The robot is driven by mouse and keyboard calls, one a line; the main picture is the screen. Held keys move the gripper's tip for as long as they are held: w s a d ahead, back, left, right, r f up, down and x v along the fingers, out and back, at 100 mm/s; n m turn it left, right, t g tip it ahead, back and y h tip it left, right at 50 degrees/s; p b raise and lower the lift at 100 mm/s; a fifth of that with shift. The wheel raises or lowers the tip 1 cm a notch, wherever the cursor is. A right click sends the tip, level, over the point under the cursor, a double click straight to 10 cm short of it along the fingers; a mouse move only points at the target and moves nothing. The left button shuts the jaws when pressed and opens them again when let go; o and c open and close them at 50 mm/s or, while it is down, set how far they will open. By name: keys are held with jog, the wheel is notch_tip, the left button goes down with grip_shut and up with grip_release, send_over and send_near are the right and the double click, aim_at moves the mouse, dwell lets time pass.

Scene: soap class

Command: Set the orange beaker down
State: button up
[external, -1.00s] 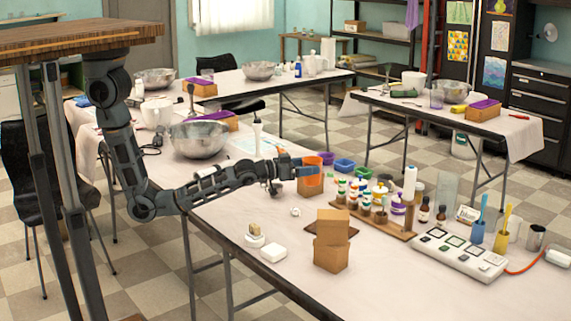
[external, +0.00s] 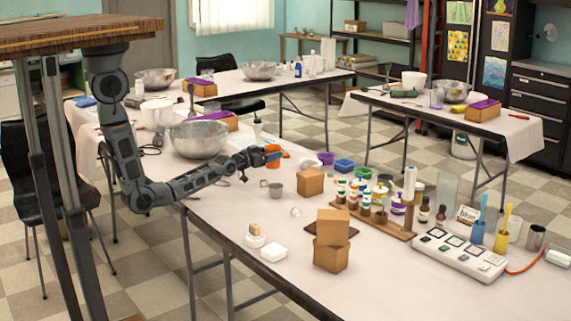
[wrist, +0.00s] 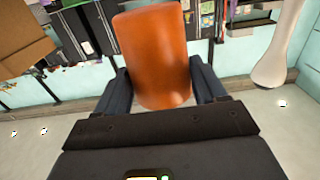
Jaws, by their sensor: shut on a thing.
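The orange beaker (external: 275,151) is at the end of my arm in the external view, partly hidden by my gripper (external: 263,157). In the wrist view, the beaker (wrist: 152,50) stands out between the two dark fingers of my gripper (wrist: 162,85), which are shut on its sides. It is over the back part of the long white table (external: 235,200), right of the large metal bowl (external: 198,140). I cannot tell whether its base touches the table.
A metal cup (external: 275,188) and a tan box (external: 311,182) stand in front of the beaker. Purple (external: 326,158) and blue (external: 344,165) tubs sit to its right. The table's near left part is clear.

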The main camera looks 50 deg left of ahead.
notch_tip(320, 180, up, 23)
jog(key=w+d+f+m+h+b, duration=0.1)
jog(key=d+b, duration=0.1)
jog(key=d, duration=0.6)
jog(key=w+d+f+h+b, duration=0.1)
jog(key=d+b, duration=0.1)
jog(key=d, duration=0.6)
jog(key=w+d+f+m+h+b, duration=0.1)
jog(key=d+f+b, duration=0.1)
jog(key=d, duration=0.6)
jog(key=s+d+m+h+b, duration=0.1)
jog(key=s+d+b, duration=0.15)
jog(key=d, duration=0.75)
jog(key=s+d+h+b, duration=0.1)
jog(key=s+d, duration=0.3)
jog(key=d, duration=0.6)
jog(key=s+d+r+m+g+h+b, duration=0.25)
jog(key=s+d+b, duration=0.45)
jog(key=s+d, duration=1.85)
jog(key=s+d+r+h+b, duration=0.1)
jog(key=s+d, duration=0.1)
jog(key=s, duration=0.6)
jog(key=s+d+r+b, duration=0.1)
jog(key=s+d+b, duration=0.15)
jog(key=s, duration=0.45)
notch_tip(320, 180, down, 18)
jog(key=p, duration=0.1)
